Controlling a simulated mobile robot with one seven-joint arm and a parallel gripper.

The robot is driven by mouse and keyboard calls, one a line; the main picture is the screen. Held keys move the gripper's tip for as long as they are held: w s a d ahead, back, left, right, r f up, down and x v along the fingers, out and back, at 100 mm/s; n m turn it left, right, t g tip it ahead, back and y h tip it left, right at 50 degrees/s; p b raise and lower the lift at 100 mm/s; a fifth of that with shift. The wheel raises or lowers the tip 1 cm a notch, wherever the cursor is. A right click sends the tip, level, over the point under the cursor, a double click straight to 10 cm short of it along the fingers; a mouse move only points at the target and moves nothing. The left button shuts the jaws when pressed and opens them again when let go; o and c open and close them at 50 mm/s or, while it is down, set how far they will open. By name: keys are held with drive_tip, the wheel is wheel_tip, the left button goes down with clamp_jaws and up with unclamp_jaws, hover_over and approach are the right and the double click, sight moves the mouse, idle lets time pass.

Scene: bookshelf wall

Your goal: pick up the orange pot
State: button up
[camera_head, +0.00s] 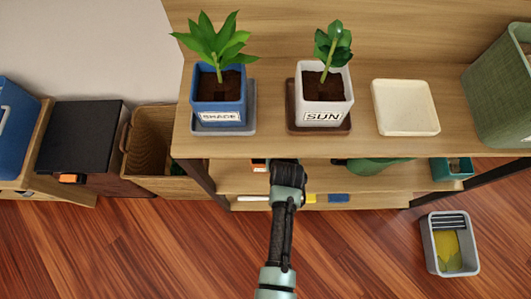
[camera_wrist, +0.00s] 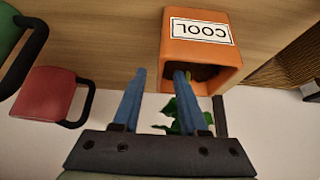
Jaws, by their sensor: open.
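The orange pot (camera_wrist: 182,50) is at the upper middle of the wrist view, with a white label reading COOL upside down in the picture. Green leaves (camera_wrist: 185,108) show below its rim, partly behind my fingers. In the head view only a small orange bit (camera_head: 259,163) shows on the lower shelf beside my wrist. My gripper (camera_wrist: 158,74) is open, with nothing seen held. Its right finger overlaps the pot's dark opening in the picture, and its left finger is left of the pot. I cannot tell whether either touches it.
A red mug (camera_wrist: 45,95) and a green mug (camera_wrist: 10,40) are left of the pot in the wrist view. The wooden upper shelf (camera_head: 365,145), bearing the SHADE pot (camera_head: 219,95) and SUN pot (camera_head: 323,92), overhangs the lower shelf. A grey bin (camera_head: 436,262) stands on the floor.

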clamp_jaws()
idle(0.3)
drive_tip(key=shift+w, duration=0.1)
idle(1.0)
